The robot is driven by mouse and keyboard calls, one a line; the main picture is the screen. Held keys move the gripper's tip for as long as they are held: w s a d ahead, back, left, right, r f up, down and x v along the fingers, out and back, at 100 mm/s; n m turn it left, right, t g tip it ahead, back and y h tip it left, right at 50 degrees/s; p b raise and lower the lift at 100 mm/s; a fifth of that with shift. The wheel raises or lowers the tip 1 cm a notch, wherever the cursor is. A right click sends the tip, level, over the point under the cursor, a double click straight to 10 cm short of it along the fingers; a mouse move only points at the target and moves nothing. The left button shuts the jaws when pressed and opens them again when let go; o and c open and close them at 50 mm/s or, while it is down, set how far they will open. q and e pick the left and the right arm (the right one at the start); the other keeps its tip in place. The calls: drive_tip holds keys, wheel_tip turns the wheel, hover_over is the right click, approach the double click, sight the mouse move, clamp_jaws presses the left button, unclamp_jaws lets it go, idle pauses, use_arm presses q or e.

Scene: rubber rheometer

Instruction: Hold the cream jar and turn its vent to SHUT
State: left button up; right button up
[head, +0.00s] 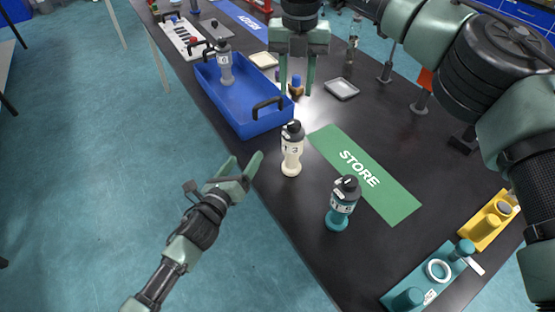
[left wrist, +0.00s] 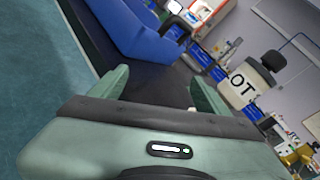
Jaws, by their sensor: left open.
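The cream jar (head: 291,155) stands upright on the black table near its left edge, with a black cap (head: 293,130). The vent's setting is too small to read. My left gripper (head: 245,162) is open and empty, left of the jar and apart from it, over the table's edge. In the left wrist view the open fingers (left wrist: 158,85) have nothing between them, and the cream jar (left wrist: 243,85) shows tilted beyond the right finger, with part of its lettering visible. My right gripper (head: 297,88) hangs open further back over the table, pointing down.
A blue tray (head: 240,113) holding a grey jar (head: 225,65) lies behind the cream jar. A teal jar (head: 341,207) stands in front, to the right. A green STORE mat (head: 385,193) lies right of the jars. Teal (head: 425,280) and yellow (head: 487,230) fixtures stand front right.

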sight(288, 148)
use_arm(q)
drive_tip(key=s+d+r+m+h, duration=0.1)
drive_tip(key=d+r+m, duration=0.1)
drive_tip(key=d, duration=0.1)
drive_tip(key=s+d+r+m+h, duration=0.1)
drive_tip(key=d+r+m, duration=0.1)
drive_tip(key=d+m, duration=0.1)
drive_tip(key=s+d+r+m+h, duration=0.1)
drive_tip(key=s+d+r+m, duration=0.1)
drive_tip(key=d+m, duration=0.1)
drive_tip(key=shift+d+r+h, duration=0.25)
drive_tip(key=shift+d+h, duration=0.05)
drive_tip(key=shift+d, duration=0.05)
drive_tip(key=shift+w+d, duration=0.25)
drive_tip(key=x, duration=0.7)
drive_tip(key=shift+f, duration=0.1)
drive_tip(key=shift+s, duration=0.1)
